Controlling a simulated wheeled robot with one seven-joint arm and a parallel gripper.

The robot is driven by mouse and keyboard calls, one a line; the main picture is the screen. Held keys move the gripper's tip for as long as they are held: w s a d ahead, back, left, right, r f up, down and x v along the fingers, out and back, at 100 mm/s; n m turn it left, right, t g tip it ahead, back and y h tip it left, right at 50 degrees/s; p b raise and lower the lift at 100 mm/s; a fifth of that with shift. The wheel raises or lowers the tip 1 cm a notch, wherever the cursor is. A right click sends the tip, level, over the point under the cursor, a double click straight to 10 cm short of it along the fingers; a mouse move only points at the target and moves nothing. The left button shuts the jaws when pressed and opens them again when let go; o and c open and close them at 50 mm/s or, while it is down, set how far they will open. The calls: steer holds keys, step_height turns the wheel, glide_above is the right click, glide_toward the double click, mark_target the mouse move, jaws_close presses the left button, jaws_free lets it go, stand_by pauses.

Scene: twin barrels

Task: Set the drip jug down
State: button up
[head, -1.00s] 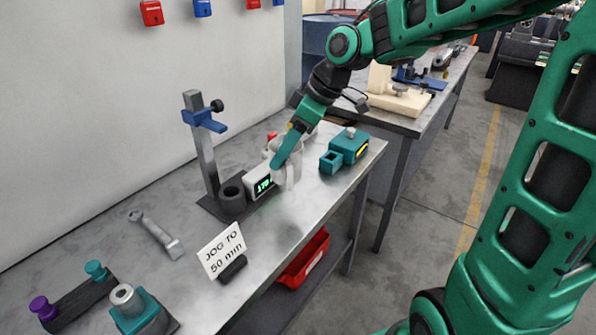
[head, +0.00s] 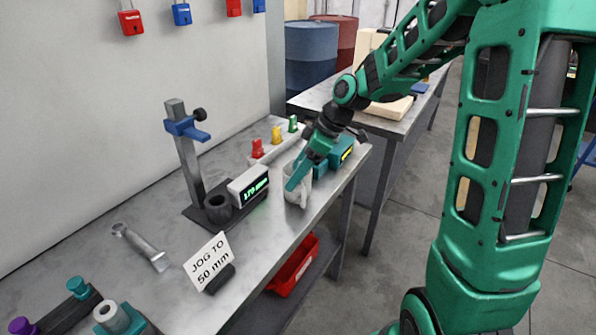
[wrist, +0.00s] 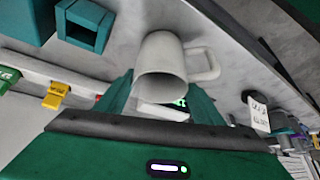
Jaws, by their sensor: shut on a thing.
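The drip jug (head: 297,185) is a pale grey-white jug with a side handle. In the head view it is upright at the bench's right part, and its base looks at or very near the bench top (head: 262,243); I cannot tell whether it touches. My gripper (head: 297,178) is shut on the jug from above, and a green finger covers part of it. In the wrist view the jug (wrist: 162,68) sits between the green fingers, its handle (wrist: 204,64) to the right.
A digital readout (head: 249,186) and a stand with a blue clamp (head: 186,127) are left of the jug. A teal block (head: 338,155) is close behind it. A "JOG TO 50 mm" sign (head: 208,262) stands nearer. Bare bench lies between sign and jug.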

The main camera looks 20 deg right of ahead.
steer(key=o, duration=1.1)
steer(key=shift+f, duration=0.1)
steer(key=v, duration=1.2)
steer(key=s+d+f+m+g+h, duration=0.1)
steer(key=s+d+m, duration=0.3)
steer(key=s, duration=0.5)
steer(key=s+d+f+m+g+h, duration=0.1)
steer(key=s+d+f+m+h, duration=0.1)
steer(key=s+m, duration=0.6)
steer(key=s+d+f+m+h, duration=0.2)
steer(key=s+d+m, duration=0.3)
steer(key=s, duration=0.6)
steer(key=shift+s+d+f+m+g, duration=0.15)
steer(key=shift+s+f+m+g, duration=0.05)
steer(key=shift+f+m, duration=0.15)
steer(key=shift+s+d+f+m+g, duration=0.2)
steer(key=shift+f+m, duration=0.05)
steer(key=shift+f, duration=0.15)
